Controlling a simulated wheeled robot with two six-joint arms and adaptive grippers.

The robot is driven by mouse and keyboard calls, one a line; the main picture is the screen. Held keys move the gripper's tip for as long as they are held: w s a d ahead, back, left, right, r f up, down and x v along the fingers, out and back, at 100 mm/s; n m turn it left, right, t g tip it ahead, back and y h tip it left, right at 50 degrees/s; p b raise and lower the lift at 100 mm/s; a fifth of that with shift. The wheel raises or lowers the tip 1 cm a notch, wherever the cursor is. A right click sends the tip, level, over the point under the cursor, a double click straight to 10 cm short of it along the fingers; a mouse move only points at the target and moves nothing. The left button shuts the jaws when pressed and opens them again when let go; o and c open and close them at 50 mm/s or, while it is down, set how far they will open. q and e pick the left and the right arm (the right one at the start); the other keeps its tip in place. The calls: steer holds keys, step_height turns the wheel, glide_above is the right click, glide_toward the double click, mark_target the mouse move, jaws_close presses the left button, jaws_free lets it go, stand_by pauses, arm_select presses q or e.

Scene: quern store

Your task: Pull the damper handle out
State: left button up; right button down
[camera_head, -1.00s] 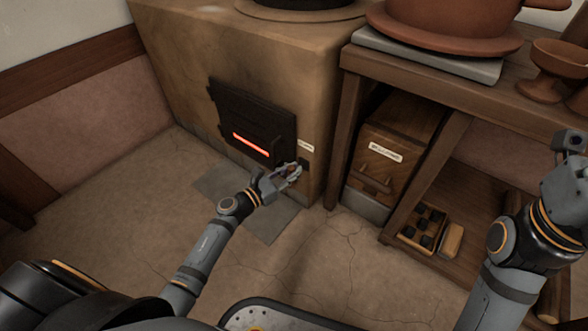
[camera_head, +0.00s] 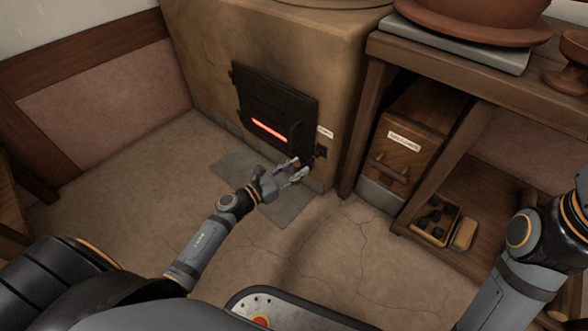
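The damper's dark plate (camera_head: 320,152) is on the stove front, right of the firebox door and below a small white label (camera_head: 325,132). A small brownish piece, seemingly the damper handle (camera_head: 305,161), shows by the plate, partly hidden by my fingertips. My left gripper (camera_head: 299,168) is just in front of and left of the plate. Its two fingers are spread with a gap between them, and they look open around or just short of the handle. Whether they touch it is too small to tell. My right arm is at the right edge, its gripper outside the picture.
The black firebox door (camera_head: 275,108) with a glowing slot is close above my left gripper. A wooden table (camera_head: 375,75) stands right of the stove, with a labelled wooden box (camera_head: 400,150) and a tray of dark lumps (camera_head: 432,220) beneath. The floor left of the stove is clear.

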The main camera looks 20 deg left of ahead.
arm_select(q)
steer(key=v, duration=1.2)
